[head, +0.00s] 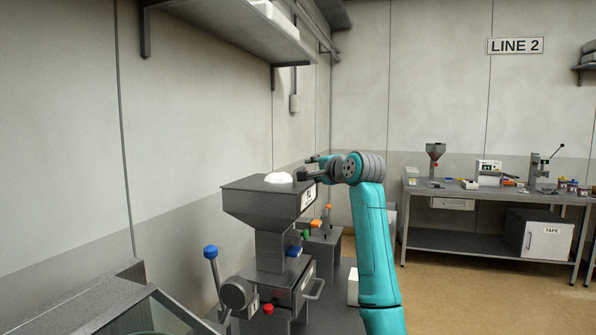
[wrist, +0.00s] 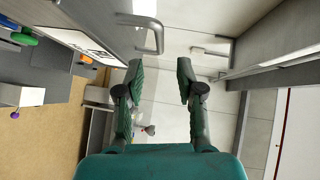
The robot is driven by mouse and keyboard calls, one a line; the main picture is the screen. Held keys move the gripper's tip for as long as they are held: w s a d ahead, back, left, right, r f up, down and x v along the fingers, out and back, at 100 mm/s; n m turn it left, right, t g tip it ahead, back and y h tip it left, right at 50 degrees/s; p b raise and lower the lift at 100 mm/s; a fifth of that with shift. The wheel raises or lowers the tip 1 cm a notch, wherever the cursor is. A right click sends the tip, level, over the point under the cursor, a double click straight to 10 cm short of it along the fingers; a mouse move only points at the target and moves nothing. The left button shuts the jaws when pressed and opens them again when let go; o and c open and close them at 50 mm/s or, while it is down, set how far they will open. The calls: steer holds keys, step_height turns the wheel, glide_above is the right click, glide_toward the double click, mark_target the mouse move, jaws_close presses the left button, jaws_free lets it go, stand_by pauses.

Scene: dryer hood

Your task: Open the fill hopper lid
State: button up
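The fill hopper (head: 255,206) is a dark grey tapered box on top of the machine at centre left in the head view. A white rounded thing (head: 278,177) shows at its top; I cannot tell whether the lid is shut. My gripper (head: 308,167) is beside the hopper's upper right edge. In the wrist view my gripper (wrist: 161,72) is open, with nothing between its fingers. A grey U-shaped handle (wrist: 158,38) sticks out from the grey panel with a label, just ahead of the left finger and apart from it.
A shelf (head: 240,30) hangs on the left wall above the machine. A lever with a blue knob (head: 210,252) stands at the machine's front left. Orange, green and blue parts sit below the hopper. A workbench (head: 500,190) stands at the far right, with open floor before it.

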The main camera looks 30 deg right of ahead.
mark_target(301, 169)
steer(key=w, duration=0.6)
steer(key=w+d+f, duration=0.1)
steer(key=w, duration=0.2)
steer(key=shift+d+f, duration=0.1)
jaws_close()
